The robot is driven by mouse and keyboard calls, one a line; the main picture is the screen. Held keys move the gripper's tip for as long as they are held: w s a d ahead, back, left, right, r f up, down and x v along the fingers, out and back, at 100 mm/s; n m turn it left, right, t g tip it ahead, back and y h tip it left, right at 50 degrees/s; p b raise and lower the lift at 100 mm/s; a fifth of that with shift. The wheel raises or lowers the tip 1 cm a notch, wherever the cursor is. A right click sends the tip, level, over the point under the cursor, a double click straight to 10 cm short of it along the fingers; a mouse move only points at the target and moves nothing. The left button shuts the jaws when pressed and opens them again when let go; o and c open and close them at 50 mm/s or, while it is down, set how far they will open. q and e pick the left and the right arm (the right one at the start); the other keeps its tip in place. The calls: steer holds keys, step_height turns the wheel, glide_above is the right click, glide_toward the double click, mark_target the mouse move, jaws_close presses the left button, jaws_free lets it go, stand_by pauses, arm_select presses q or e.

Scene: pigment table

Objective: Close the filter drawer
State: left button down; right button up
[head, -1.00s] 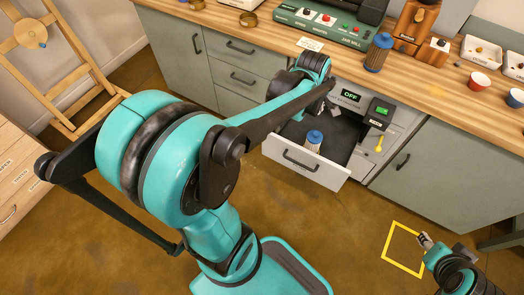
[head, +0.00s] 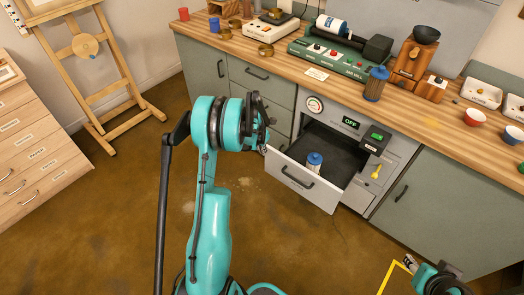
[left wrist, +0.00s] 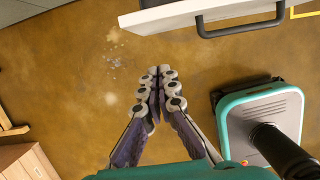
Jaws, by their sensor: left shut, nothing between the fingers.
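The filter drawer (head: 325,195) stands pulled out of the grey cabinet, its white front with a dark bar handle (head: 297,178) facing the room. A blue-capped filter (head: 314,163) stands upright inside it. My left gripper (head: 263,132) is to the left of the drawer front, partly hidden by its own wrist. In the left wrist view its fingers (left wrist: 159,75) are together and empty over the floor, apart from the drawer front (left wrist: 175,16) and handle (left wrist: 240,27) above them. My right gripper (head: 410,263) is low at the right; its jaw opening is unclear.
The wooden counter (head: 440,118) above holds a jar mill (head: 335,53) and cups. Brown floor in front of the drawer is clear.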

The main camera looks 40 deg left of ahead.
mark_target(271, 151)
arm_select(q)
steer(key=w+f+b, duration=0.1)
steer(key=f, duration=0.1)
steer(key=w+f+b, duration=0.1)
steer(key=w+f, duration=0.1)
steer(key=w+f+b, duration=0.1)
steer(key=w+f, duration=0.1)
steer(key=shift+w+d+b, duration=0.25)
steer(key=shift+d+b, duration=0.05)
arm_select(e)
step_height(271, 151, down, 4)
steer(key=shift+f, duration=0.15)
arm_select(q)
steer(key=shift+w, duration=0.1)
